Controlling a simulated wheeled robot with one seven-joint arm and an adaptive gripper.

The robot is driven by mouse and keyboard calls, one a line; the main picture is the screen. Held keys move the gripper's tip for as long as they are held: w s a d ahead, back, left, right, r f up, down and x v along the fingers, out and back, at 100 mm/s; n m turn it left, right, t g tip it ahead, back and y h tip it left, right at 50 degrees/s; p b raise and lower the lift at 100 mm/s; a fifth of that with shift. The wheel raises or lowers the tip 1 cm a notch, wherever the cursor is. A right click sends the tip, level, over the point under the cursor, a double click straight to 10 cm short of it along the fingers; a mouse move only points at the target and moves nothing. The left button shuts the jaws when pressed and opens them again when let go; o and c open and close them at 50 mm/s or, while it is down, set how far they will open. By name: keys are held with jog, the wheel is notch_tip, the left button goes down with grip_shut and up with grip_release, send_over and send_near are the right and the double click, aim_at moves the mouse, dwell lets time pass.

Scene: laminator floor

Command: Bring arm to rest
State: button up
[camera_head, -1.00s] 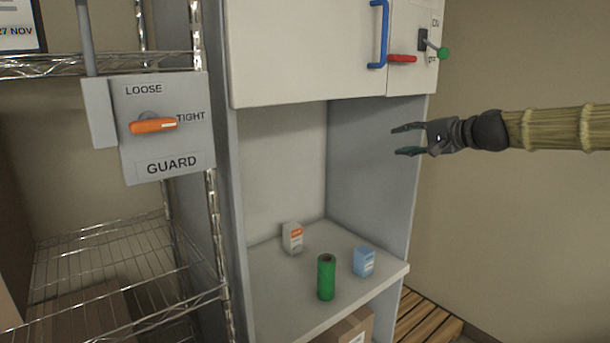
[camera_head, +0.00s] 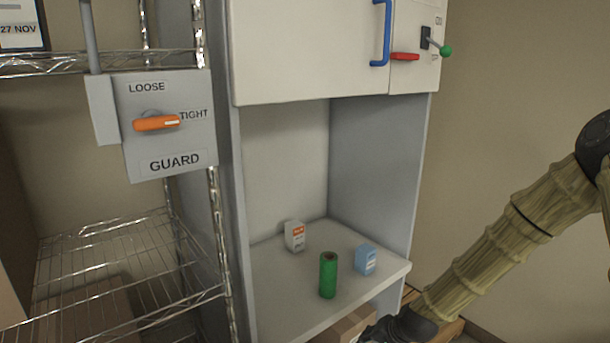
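My arm comes in from the right edge and slopes down to the lower middle. My gripper is at the bottom edge, in front of the cabinet's lower part; only its dark wrist end shows and the fingers are cut off by the frame. I cannot see whether it is open or shut, or whether it holds anything.
A cabinet shelf (camera_head: 290,310) holds a green cylinder (camera_head: 328,275), a white-orange box (camera_head: 294,236) and a blue box (camera_head: 365,260). Above are a blue handle (camera_head: 381,35), red handle (camera_head: 404,56) and green-knobbed lever (camera_head: 445,50). Left, an orange GUARD knob (camera_head: 156,123) points toward TIGHT beside wire shelving (camera_head: 110,265).

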jog(key=s+f+n+g+h, duration=0.1)
jog(key=s+f+n+g, duration=0.1)
jog(key=s+f, duration=0.95)
jog(key=s+d+f+n+g+h, duration=0.1)
jog(key=s+f, duration=0.1)
jog(key=s, duration=0.7)
jog(key=s+d+f+n+g, duration=0.1)
jog(key=s+d+f, duration=0.1)
jog(key=s, duration=0.8)
jog(key=s+d+f+n+g+h, duration=0.1)
jog(key=s+f+n, duration=0.1)
jog(key=s, duration=0.8)
jog(key=shift+d+f+h, duration=0.3)
jog(key=shift+f, duration=0.6)
